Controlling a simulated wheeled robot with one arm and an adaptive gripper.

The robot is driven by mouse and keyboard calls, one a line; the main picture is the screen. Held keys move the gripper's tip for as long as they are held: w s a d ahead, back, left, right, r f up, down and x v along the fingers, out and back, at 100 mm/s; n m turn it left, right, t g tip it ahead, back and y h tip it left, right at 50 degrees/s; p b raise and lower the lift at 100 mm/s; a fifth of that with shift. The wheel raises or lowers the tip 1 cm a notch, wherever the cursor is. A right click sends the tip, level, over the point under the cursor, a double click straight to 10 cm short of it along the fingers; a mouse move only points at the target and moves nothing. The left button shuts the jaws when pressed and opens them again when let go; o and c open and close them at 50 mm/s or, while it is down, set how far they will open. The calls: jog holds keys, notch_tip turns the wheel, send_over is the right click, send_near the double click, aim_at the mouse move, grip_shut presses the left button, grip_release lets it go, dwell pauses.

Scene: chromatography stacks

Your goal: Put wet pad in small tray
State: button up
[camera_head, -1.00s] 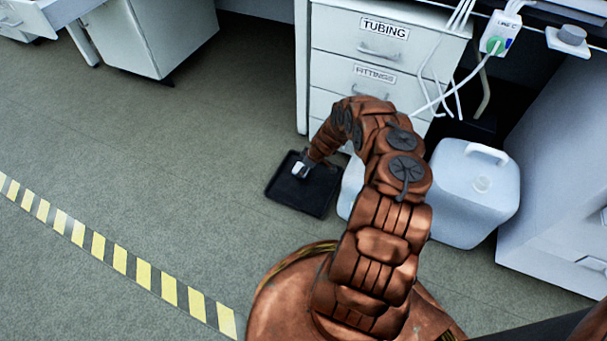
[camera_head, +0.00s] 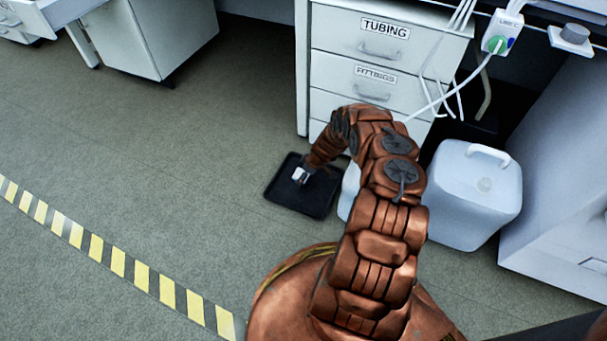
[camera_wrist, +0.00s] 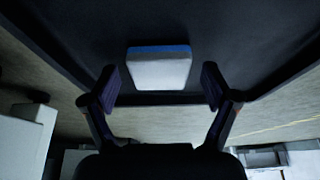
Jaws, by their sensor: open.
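The pad (camera_wrist: 159,68) is a small white block with a blue edge. In the wrist view it lies on the floor of the dark small tray (camera_wrist: 242,40), close to the tray's near wall. In the head view the black tray (camera_head: 285,190) rests on the floor in front of the drawers, with a white patch of the pad (camera_head: 299,174) showing in it. My gripper (camera_wrist: 160,88) is open, its two fingers apart on either side of the pad's near end, with no contact visible.
A white drawer cabinet (camera_head: 341,72) labelled TUBING and FITTINGS stands behind the tray. A translucent jug (camera_head: 462,205) stands to the right, with cables hanging above it. Open floor (camera_head: 170,170) lies left of the tray, crossed by a yellow striped line (camera_head: 117,261).

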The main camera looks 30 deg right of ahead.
jog(key=p+v, duration=0.3)
jog(key=v, duration=0.5)
jog(key=shift+p, duration=0.4)
jog(key=shift+w, duration=0.1)
dwell(0.4)
